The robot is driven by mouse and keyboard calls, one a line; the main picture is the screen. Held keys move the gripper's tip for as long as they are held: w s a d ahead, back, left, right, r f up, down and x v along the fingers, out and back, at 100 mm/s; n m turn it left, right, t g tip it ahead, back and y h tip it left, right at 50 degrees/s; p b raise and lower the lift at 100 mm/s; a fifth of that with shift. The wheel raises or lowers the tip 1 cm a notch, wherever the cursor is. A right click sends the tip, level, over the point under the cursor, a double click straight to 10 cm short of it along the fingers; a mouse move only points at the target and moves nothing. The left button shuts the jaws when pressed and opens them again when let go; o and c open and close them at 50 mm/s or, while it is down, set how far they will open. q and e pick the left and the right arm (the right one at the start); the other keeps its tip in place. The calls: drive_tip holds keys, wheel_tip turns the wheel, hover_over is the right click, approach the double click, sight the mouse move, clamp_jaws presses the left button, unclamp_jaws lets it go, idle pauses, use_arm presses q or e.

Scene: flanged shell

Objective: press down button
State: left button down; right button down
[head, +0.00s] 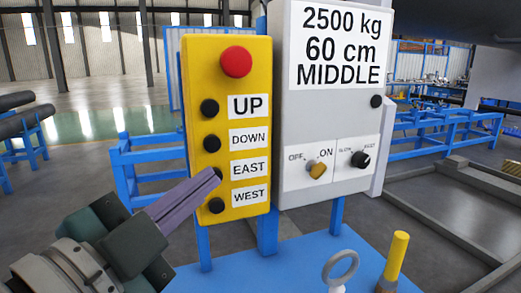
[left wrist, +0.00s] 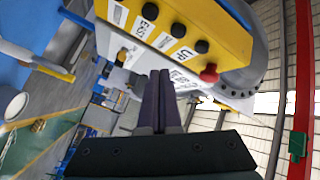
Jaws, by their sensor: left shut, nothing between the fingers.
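The yellow button panel (head: 227,225) stands upright, with a red button on top and a column of black buttons beside labels UP, DOWN, EAST and WEST. The black button beside DOWN (head: 212,143) is in plain sight. My left gripper (head: 214,176) is shut and empty; its fingertips point up and right, overlapping the area of the EAST button, below the DOWN button. I cannot tell whether they touch the panel. In the left wrist view the closed fingers (left wrist: 160,76) lie below the panel (left wrist: 220,30), apart from its buttons in the picture. My right gripper is not in view.
A grey control box (head: 330,115) with two knobs stands right of the panel. Below are a blue base plate (head: 300,252), a metal ring (head: 341,268) and a yellow post (head: 397,256). Blue frames (head: 445,135) and pipes (head: 22,120) stand farther back.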

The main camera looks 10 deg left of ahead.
use_arm(q)
drive_tip(key=s+a+r+m+g, duration=0.1)
drive_tip(key=s+a+m, duration=0.1)
drive_tip(key=s+m, duration=0.4)
drive_tip(key=shift+s+m+y+b, duration=0.15)
drive_tip(key=shift+m+y+b, duration=0.2)
drive_tip(key=shift+m, duration=0.25)
drive_tip(key=shift+r, duration=0.1)
drive_tip(key=p, duration=0.2)
approach(221, 145)
drive_tip(key=w+d, duration=0.3)
drive_tip(key=shift+w+a+p, duration=0.3)
drive_tip(key=shift+w+a, duration=0.35)
drive_tip(key=shift+w, duration=0.2)
drive_tip(key=shift+w+a, duration=0.35)
drive_tip(key=shift+w, duration=0.1)
